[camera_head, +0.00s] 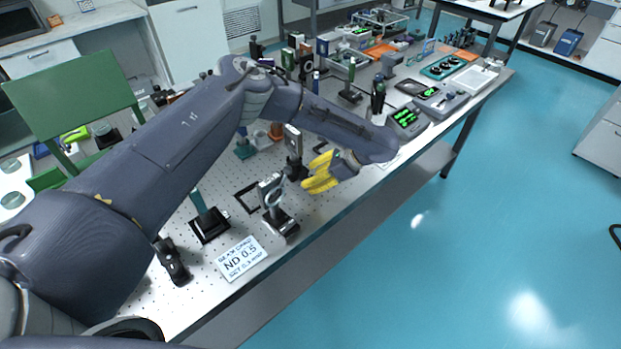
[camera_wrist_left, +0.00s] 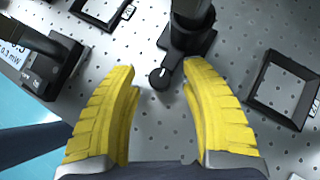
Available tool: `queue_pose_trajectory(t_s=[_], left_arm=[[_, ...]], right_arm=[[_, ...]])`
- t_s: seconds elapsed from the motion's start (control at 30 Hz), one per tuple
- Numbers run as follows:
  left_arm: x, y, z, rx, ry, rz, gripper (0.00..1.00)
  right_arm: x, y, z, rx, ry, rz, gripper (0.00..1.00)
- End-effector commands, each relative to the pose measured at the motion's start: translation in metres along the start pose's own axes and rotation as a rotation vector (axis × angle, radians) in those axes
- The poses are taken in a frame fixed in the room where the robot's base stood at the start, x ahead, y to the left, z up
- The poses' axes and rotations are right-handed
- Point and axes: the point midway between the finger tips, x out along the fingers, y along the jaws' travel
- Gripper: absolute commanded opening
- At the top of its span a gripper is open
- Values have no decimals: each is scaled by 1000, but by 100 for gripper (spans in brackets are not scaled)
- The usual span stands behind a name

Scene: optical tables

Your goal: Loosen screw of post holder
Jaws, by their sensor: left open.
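A black post holder (camera_head: 295,170) stands upright on the perforated optical table (camera_head: 320,215), carrying a post with a grey optic on top. In the left wrist view the post holder (camera_wrist_left: 188,38) is at top centre, with a small round black knob, its screw (camera_wrist_left: 160,78), sticking out at its foot towards me. My left gripper (camera_head: 309,178) has yellow ribbed fingers and is beside the post holder. In the left wrist view the gripper (camera_wrist_left: 160,70) is open, one finger on each side of the screw. I cannot tell whether either finger touches it. My right gripper is not in view.
A second mount (camera_head: 275,205) with a round optic stands nearby, nearer the front edge. A label card reading ND 0.5 (camera_head: 243,258) and a square black frame (camera_wrist_left: 283,88) are also close. Instruments (camera_head: 407,118) crowd the table's far end.

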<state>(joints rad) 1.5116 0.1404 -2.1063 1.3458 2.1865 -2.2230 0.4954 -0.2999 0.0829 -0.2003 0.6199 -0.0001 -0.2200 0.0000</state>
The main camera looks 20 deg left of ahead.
Motion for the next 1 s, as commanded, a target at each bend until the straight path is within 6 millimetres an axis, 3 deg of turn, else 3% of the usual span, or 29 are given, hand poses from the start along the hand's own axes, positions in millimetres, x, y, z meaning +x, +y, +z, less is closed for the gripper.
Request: queue_pose_trajectory(t_s=[0.2,0.57,0.9,1.0], left_arm=[[11,0,0,0,-1,0,46],[12,0,0,0,-1,0,46],[12,0,0,0,-1,0,6],[12,0,0,0,-1,0,0]], right_arm=[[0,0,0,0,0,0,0],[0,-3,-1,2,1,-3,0],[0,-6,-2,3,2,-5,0],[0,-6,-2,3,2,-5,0]])
